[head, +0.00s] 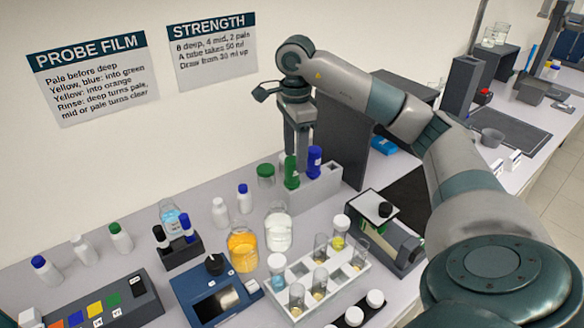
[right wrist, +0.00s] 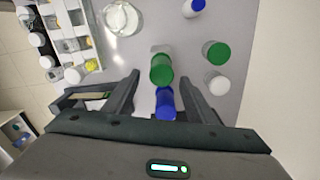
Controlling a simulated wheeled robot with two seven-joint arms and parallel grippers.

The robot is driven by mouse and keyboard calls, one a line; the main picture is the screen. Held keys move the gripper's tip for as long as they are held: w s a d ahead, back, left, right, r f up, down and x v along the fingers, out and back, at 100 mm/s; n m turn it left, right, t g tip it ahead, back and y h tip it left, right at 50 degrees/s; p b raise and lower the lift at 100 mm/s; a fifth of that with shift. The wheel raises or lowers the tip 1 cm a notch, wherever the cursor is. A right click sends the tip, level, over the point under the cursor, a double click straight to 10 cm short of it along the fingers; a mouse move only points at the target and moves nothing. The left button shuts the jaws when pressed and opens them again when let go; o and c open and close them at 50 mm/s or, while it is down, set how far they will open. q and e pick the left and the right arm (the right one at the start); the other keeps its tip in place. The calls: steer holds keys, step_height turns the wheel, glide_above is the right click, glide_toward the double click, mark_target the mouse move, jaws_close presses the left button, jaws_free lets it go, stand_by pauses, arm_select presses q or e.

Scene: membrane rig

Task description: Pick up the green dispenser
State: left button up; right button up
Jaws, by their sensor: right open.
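The green dispenser (head: 291,172) stands upright in a grey holder (head: 320,192) on the bench, beside the blue dispenser (head: 314,161). My right gripper (head: 298,150) points down just above the dispensers, its fingers partly in front of or behind the green one's top. In the right wrist view the green dispenser (right wrist: 161,70) lies just beyond the open fingers (right wrist: 162,92), roughly centred, and the blue dispenser (right wrist: 166,103) shows between them. The right gripper is empty; contact with either dispenser cannot be made out. My left gripper is out of view.
A clear jar (head: 278,232) and a tube rack (head: 345,283) stand in front. A dark upright panel (head: 343,140) is close behind on the right.

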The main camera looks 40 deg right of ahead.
mark_target(293, 159)
steer(key=shift+a+f+p, duration=0.15)
steer(key=shift+f+p, duration=0.15)
steer(key=shift+f, duration=0.05)
step_height(293, 159, down, 2)
steer(key=shift+w+a+f+p, duration=0.1)
steer(key=shift+w+p, duration=0.05)
steer(key=shift+p, duration=0.3)
steer(key=shift+f, duration=0.6)
steer(key=c, duration=1)
